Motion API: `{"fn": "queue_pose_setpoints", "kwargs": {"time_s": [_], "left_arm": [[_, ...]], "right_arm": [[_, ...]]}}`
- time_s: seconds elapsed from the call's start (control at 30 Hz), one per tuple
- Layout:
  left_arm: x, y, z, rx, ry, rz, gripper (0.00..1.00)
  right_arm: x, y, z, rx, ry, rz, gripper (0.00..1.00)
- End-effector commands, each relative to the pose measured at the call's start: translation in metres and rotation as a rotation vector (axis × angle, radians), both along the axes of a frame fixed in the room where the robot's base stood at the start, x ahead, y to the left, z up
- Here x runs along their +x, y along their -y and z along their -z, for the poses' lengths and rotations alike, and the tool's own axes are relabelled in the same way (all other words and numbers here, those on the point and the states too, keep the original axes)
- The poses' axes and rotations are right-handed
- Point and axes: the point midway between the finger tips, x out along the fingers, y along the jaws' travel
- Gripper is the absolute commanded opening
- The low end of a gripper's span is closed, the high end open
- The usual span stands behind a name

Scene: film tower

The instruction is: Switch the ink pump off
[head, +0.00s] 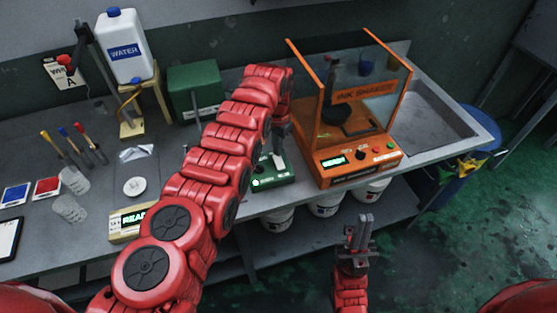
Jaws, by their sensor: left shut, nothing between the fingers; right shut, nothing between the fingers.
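No label in view reads ink pump. A green unit (273,182) with small lit marks on its front stands at the bench's front edge, left of the orange ink shaker. My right gripper (362,226) is shut and empty, pointing up in front of the bench, below the ink shaker.
The orange ink shaker (362,172) has a lit display and several buttons. A green box (194,88) stands at the back, beside a water jug (124,47). A sink (440,118) is at right. White buckets (325,204) stand below the bench.

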Motion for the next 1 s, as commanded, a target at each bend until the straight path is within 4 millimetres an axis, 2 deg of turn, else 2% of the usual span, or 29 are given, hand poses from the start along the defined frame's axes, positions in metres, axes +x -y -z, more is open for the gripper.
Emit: {"fn": "queue_pose_setpoints", "kwargs": {"time_s": [1.0], "left_arm": [[0.0, 0.0, 0.016, 0.0, 0.0, 0.0, 0.0]], "right_arm": [[0.0, 0.0, 0.015, 0.0, 0.0, 0.0, 0.0]]}}
